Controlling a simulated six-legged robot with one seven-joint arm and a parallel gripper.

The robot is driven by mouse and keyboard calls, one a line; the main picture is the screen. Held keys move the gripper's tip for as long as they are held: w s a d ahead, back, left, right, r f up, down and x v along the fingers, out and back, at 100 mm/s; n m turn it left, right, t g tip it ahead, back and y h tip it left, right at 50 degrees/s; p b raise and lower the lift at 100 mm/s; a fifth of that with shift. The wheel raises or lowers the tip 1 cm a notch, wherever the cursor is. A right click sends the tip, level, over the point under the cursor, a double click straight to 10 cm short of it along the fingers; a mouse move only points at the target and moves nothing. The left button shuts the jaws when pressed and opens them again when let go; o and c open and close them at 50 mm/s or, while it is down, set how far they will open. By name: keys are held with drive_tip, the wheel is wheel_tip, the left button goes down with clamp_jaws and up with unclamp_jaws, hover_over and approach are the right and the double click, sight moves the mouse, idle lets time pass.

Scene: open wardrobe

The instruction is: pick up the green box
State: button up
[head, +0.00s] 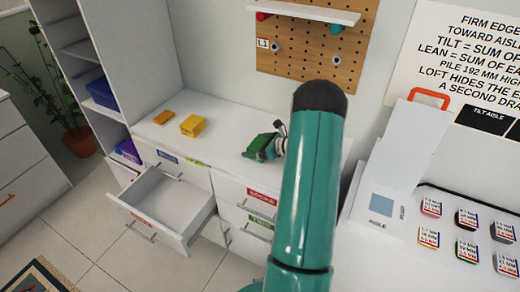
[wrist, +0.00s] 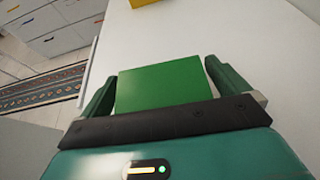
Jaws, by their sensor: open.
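The green box (wrist: 165,86) lies on the white counter top in the wrist view. My gripper (wrist: 161,74) is open, with one dark green finger on each side of the box. The left finger is very close to the box's left side; a small gap shows at the right. I cannot tell whether either finger touches. In the head view my gripper (head: 266,146) is low over the counter, and the green box (head: 260,142) is partly hidden by it.
A yellow box (head: 193,126) and a flat orange item (head: 164,117) lie left on the counter (head: 222,122). An open, empty-looking drawer (head: 165,201) sticks out below. A pegboard (head: 311,55) with a shelf hangs behind. A white dispenser-like unit (head: 390,170) stands right.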

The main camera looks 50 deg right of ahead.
drive_tip(key=shift+w, duration=0.1)
drive_tip(key=shift+c, duration=0.4)
drive_tip(key=c, duration=0.9)
drive_tip(key=shift+o, duration=0.2)
